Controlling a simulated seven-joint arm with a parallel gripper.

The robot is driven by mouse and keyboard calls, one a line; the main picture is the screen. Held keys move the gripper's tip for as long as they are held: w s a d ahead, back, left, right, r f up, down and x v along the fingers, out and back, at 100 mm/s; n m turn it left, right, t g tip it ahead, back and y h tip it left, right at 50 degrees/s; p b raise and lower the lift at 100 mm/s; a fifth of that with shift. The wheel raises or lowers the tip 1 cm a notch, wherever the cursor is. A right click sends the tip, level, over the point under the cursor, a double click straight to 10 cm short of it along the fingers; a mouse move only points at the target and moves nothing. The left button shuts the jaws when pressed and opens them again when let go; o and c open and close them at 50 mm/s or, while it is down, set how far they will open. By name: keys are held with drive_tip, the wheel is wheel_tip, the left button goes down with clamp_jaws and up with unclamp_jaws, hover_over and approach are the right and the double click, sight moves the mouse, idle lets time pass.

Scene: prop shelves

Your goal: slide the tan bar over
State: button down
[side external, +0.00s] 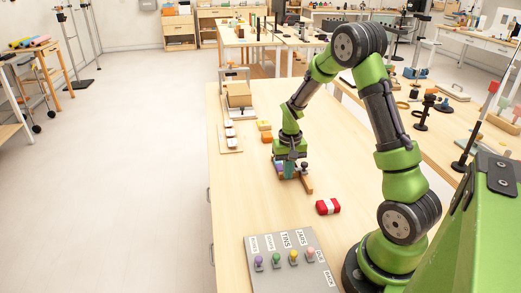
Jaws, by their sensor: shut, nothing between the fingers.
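A tan bar (308,184) lies on the light wooden table, partly hidden behind my gripper. A small dark knob-like part (304,166) shows at its upper end; I cannot tell whether it is fixed to the bar. My gripper (289,176) is shut and points down close to the bar's left side. I cannot tell whether the fingers touch it. A blue-purple piece (279,169) shows just left of the fingers, also partly hidden.
A red and white block (328,206) lies nearer the front. A grey panel (262,283) with several coloured knobs is at the front edge.

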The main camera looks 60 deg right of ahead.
drive_tip(key=shift+s+a, duration=0.25)
drive_tip(key=shift+a, duration=0.05)
wheel_tip(320, 180, up, 7)
idle(0.8)
drive_tip(key=s+a+r+n+t, duration=0.1)
drive_tip(key=s+a+r+t, duration=0.1)
drive_tip(key=a+r, duration=0.3)
drive_tip(key=s+a+r+n+t+y, duration=0.1)
drive_tip(key=s+a+r+n+t, duration=0.1)
drive_tip(key=s+a+r, duration=0.3)
drive_tip(key=s+a+r+n+t+y, duration=0.1)
drive_tip(key=a+r, duration=0.4)
drive_tip(key=a, duration=0.6)
drive_tip(key=s+n+t, duration=0.1)
drive_tip(key=s+t, duration=0.1)
drive_tip(key=shift+s+a+r, duration=0.2)
drive_tip(key=shift+s+a, duration=0.05)
drive_tip(key=shift+s, duration=0.05)
drive_tip(key=c, duration=1.8)
unclamp_jaws()
drive_tip(key=shift+c, duration=0.2)
